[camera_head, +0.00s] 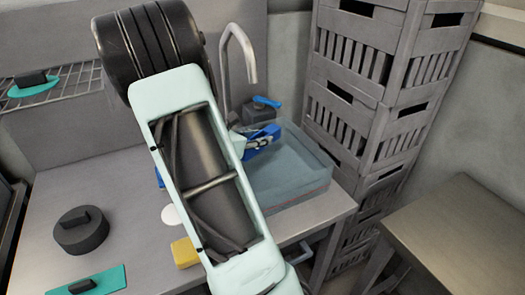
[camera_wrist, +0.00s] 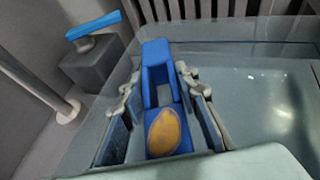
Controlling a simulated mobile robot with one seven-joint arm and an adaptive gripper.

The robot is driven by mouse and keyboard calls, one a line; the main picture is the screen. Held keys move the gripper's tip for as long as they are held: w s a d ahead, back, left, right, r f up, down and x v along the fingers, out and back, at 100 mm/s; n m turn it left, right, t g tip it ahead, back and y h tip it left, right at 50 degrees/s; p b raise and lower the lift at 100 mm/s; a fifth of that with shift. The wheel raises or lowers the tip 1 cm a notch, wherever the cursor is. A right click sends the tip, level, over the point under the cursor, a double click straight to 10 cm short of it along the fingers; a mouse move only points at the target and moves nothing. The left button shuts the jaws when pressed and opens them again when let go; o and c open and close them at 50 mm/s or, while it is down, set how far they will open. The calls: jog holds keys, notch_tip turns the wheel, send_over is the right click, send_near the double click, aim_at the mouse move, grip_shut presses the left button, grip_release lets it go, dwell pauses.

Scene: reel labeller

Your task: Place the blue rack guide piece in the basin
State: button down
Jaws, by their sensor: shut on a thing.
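The blue rack guide piece (camera_wrist: 154,62) is between the fingers of my gripper (camera_wrist: 160,110) in the wrist view. It has a forked far end and an orange-brown oval on its near part. My gripper is shut on it. In the head view the blue piece (camera_head: 264,137) shows at the gripper (camera_head: 258,145), over the far left part of the basin (camera_head: 290,185). The basin is a clear, bluish box on the counter; its wall and floor also show in the wrist view (camera_wrist: 255,110). The piece appears above the basin floor; its exact height I cannot tell.
A tap (camera_head: 250,60) rises behind the basin, with a dark block with a blue lever (camera_head: 262,108) beside it. Stacked grey crates (camera_head: 375,90) stand to the right. A yellow sponge (camera_head: 184,252) and a dark round weight (camera_head: 82,231) lie on the counter (camera_head: 120,185).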

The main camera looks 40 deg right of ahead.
aim_at(263, 158)
jog(key=shift+w+d+f, duration=0.2)
jog(key=shift+d+f, duration=0.35)
jog(key=shift+f, duration=0.1)
jog(key=shift+w+d+f, duration=0.15)
jog(key=shift+d+f, duration=0.35)
jog(key=shift+f, duration=0.1)
jog(key=f, duration=0.3)
jog(key=shift+w+d+f, duration=0.1)
jog(key=shift+d+f, duration=0.1)
jog(key=shift+f, duration=0.15)
jog(key=c, duration=2)
grip_release()
jog(key=shift+f+b, duration=0.2)
jog(key=shift+b, duration=0.15)
jog(key=o, duration=0.5)
jog(key=shift+r, duration=0.1)
